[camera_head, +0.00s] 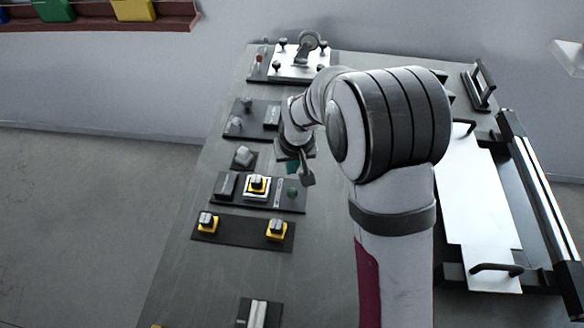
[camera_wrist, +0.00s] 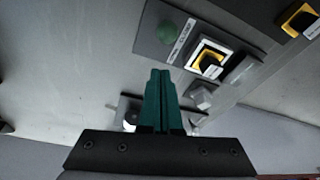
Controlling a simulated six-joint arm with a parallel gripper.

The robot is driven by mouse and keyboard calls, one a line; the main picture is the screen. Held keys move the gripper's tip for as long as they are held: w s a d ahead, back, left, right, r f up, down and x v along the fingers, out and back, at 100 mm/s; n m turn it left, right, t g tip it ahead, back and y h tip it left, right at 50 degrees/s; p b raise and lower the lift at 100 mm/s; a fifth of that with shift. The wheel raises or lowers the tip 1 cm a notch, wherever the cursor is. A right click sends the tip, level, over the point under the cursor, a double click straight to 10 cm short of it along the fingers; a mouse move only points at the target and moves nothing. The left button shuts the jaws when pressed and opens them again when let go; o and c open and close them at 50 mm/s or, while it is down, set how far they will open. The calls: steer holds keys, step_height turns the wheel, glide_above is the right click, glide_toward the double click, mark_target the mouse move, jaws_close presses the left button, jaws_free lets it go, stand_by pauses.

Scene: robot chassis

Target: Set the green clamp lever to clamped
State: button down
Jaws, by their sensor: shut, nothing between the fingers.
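My gripper (camera_wrist: 160,74) has two teal fingers pressed together with nothing between them. In the head view the teal fingertips (camera_head: 291,168) show small below my wrist, over the panel row. I cannot pick out a green clamp lever for certain in either view. The only other green part near the gripper is a round green knob (camera_wrist: 168,33) on a dark plate, up and slightly right of the fingertips in the wrist view. It also shows in the head view (camera_head: 292,193), just below the fingertips. A dark block with a pale round part (camera_wrist: 129,118) is partly hidden behind the fingers.
A yellow-and-white switch (camera_head: 257,185) sits beside the green knob. A plate with two yellow switches (camera_head: 242,232) lies nearer. A metal clamp fixture (camera_head: 302,60) stands at the far edge. A white panel with handles (camera_head: 478,215) is at right. The table (camera_head: 195,285) is bare at near left.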

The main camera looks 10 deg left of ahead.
step_height(320, 180, up, 3)
steer(key=w+a, duration=0.1)
steer(key=w, duration=0.2)
steer(key=s+r, duration=0.3)
steer(key=s, duration=0.7)
steer(key=shift+d+r, duration=0.25)
steer(key=shift+d, duration=0.15)
steer(key=s+d+r+m+g, duration=0.1)
steer(key=s+d+r+m, duration=0.35)
steer(key=s+d, duration=0.55)
steer(key=s+d+r+m+g, duration=0.1)
steer(key=s+m, duration=0.1)
steer(key=s, duration=0.4)
steer(key=s+d+m, duration=0.1)
steer(key=s+m, duration=0.1)
steer(key=s, duration=0.5)
steer(key=shift+d+r+g+y, duration=0.35)
steer(key=shift+d+g+y, duration=0.05)
